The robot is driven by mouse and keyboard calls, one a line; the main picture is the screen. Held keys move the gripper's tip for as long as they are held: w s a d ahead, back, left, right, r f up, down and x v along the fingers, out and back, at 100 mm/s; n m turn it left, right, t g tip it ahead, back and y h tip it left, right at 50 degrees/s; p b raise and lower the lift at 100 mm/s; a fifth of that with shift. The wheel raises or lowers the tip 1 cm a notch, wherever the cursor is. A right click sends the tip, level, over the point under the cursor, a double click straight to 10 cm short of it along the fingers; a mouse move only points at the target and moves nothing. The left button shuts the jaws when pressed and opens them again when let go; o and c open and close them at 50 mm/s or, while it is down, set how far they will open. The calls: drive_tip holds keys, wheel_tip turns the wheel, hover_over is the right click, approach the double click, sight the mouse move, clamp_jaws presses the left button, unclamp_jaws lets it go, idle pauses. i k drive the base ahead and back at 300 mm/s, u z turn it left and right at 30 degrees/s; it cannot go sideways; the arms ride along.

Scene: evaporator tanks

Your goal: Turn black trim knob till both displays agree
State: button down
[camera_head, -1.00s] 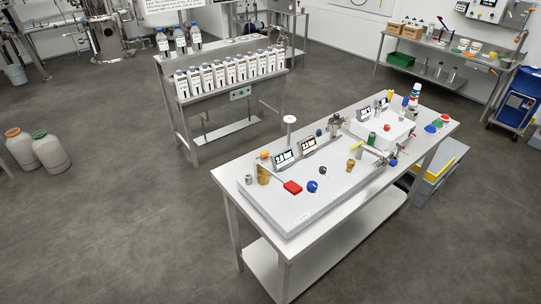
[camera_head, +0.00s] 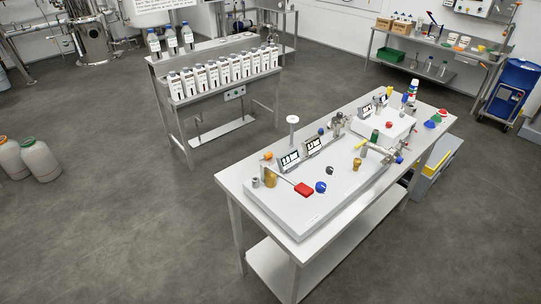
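A small black knob (camera_head: 330,170) stands on the top of a low white panel box (camera_head: 300,214) on the near table. Two small displays with dark frames stand behind it: the left display (camera_head: 289,160) and the right display (camera_head: 314,146). Their digits are too small to read. A blue knob (camera_head: 320,187) and a red block-shaped handle (camera_head: 303,189) are left of and nearer than the black knob. My gripper and arm are not in view.
The near table (camera_head: 228,182) also carries a second white box (camera_head: 392,130), brass fittings and valves. Grey floor (camera_head: 120,240) is open at front left.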

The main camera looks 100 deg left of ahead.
sight(329, 170)
drive_tip(key=u, duration=0.65)
drive_tip(key=k, duration=0.2)
drive_tip(key=u, duration=2.6)
drive_tip(key=k, duration=0.65)
drive_tip(key=z, duration=0.15)
drive_tip(key=i, duration=0.7)
drive_tip(key=z, duration=0.15)
